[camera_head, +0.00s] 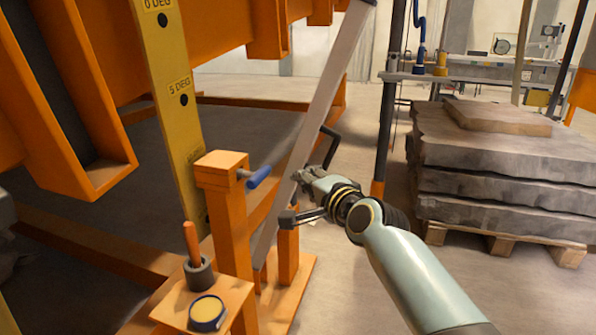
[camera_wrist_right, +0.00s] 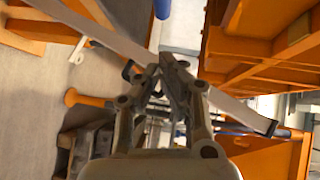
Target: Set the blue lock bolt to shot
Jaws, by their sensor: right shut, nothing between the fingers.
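The blue lock bolt (camera_head: 258,178) is a short blue handle on a grey rod at the top of an orange post (camera_head: 222,165). It sticks out to the right of the post, beside a yellow plate (camera_head: 178,110) with dark holes and degree labels. Whether its tip sits in a hole is hidden by the post. My right gripper (camera_head: 303,176) is right of the blue handle, apart from it in the picture, and shut and empty. Its closed fingers (camera_wrist_right: 166,62) show in the right wrist view. My left gripper is not in view.
A long grey bar (camera_head: 325,95) slants up behind my right gripper. A black-ended lever (camera_head: 300,217) lies just below it. A small orange stand (camera_head: 170,300) holds a brown-handled tool (camera_head: 192,243) and a round yellow-topped tin (camera_head: 207,312). Stacked stone slabs (camera_head: 500,180) stand right.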

